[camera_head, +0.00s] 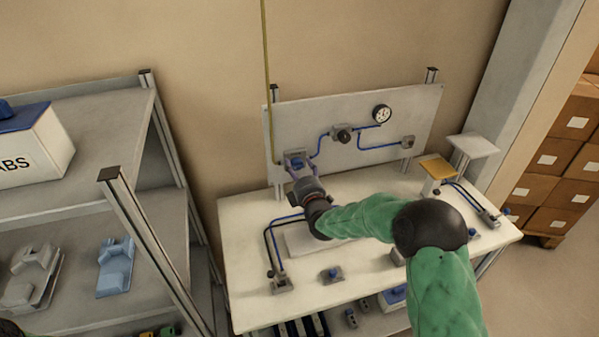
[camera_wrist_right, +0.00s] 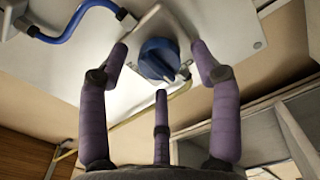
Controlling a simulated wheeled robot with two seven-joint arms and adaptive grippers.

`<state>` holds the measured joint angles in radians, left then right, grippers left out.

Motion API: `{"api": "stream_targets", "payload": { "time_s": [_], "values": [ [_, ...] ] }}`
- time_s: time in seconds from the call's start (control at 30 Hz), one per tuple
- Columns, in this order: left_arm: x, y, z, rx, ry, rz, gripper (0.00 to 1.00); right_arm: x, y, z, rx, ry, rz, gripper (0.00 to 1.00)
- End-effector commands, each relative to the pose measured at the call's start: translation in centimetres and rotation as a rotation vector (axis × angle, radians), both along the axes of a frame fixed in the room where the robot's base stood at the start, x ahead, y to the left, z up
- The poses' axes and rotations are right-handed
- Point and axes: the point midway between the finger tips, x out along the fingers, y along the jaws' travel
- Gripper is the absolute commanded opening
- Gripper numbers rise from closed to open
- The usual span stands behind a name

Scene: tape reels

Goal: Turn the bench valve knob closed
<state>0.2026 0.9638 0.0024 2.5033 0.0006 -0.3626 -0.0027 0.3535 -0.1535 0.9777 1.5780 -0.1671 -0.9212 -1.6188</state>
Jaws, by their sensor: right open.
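The blue valve knob (camera_head: 298,162) is at the lower left of the upright grey panel (camera_head: 290,120) behind the bench. In the right wrist view the knob (camera_wrist_right: 158,58) sits on a light plate at the top middle, with a ridge across its face. My right gripper (camera_head: 299,171) reaches to the panel in front of the knob. Its purple fingers are spread open, one on each side of the knob and one below it in the wrist view. Gaps show between fingers and knob; contact is not visible. My left gripper is out of view.
The panel also carries a gauge (camera_head: 381,113), a dark valve (camera_head: 342,134) and blue tubing. Small fittings and a yellow-topped block (camera_head: 437,167) stand on the white bench (camera_head: 245,235). A yellow pipe (camera_head: 265,60) runs vertically beside the panel. A metal shelf (camera_head: 100,110) stands left.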

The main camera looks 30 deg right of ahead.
Motion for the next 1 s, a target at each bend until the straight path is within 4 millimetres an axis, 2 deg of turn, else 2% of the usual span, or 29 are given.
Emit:
{"api": "stream_targets", "payload": {
  "time_s": [0.17,0.7,1.0],
  "values": [
    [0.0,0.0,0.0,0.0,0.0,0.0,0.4,-1.1,0.2,0.0,0.0,0.001,-0.001,0.64],
    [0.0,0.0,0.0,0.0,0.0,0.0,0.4,-9.7,2.3,0.0,0.0,-0.001,0.0,0.64],
    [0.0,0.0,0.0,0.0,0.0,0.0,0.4,-11.5,2.8,0.0,-0.001,-0.002,0.001,0.64]
  ]
}}
